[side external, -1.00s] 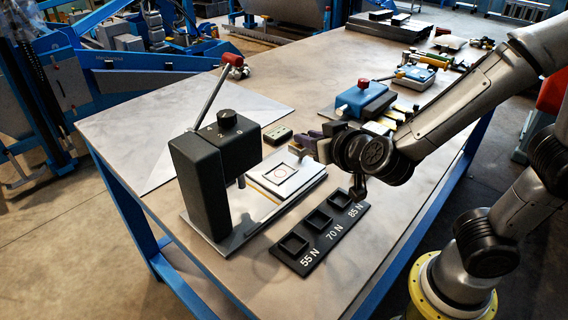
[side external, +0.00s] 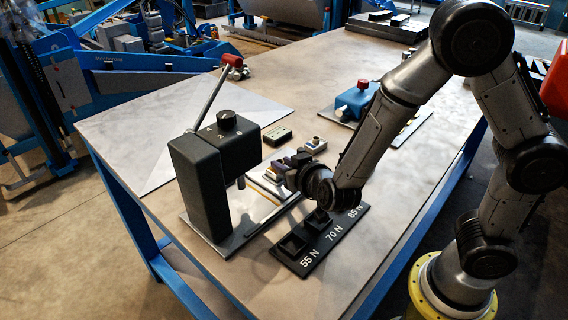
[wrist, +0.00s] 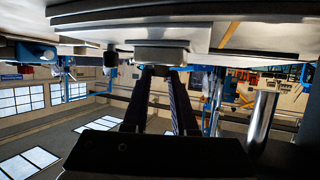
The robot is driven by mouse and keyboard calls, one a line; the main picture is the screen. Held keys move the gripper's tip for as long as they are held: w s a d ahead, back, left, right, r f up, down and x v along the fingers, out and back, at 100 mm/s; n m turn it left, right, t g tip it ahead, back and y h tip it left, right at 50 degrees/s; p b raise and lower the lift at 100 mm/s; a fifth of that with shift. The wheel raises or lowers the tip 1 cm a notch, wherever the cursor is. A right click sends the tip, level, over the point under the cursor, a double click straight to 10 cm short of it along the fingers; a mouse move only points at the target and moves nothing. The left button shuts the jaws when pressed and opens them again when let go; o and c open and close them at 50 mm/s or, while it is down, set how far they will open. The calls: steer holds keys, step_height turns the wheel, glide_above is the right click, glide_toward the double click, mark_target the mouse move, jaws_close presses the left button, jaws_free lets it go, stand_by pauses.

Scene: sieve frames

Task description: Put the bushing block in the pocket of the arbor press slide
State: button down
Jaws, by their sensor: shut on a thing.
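The arbor press (side external: 203,180) stands upright on its base at the left of the work area, with a black dial head and a red-knobbed lever. Its pale slide (side external: 262,188) extends to the right of the column, and my gripper and wrist cover most of it, including the pocket. My gripper (side external: 276,170) is over the slide, low and tilted sideways. In the wrist view my two dark fingers are shut on the bushing block (wrist: 160,54), a grey block close to the slide's surface. I cannot tell whether the block touches the pocket.
A black tray marked 55 N, 70 N and 85 N (side external: 318,248) lies in front of my wrist. A small grey fixture (side external: 313,146) and a dark block (side external: 278,135) sit behind. A blue box with a red knob (side external: 357,100) stands farther back. The press's metal post (wrist: 262,118) is close beside my fingers.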

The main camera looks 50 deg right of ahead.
steer(key=shift+f, duration=0.15)
steer(key=c, duration=0.7)
jaws_free()
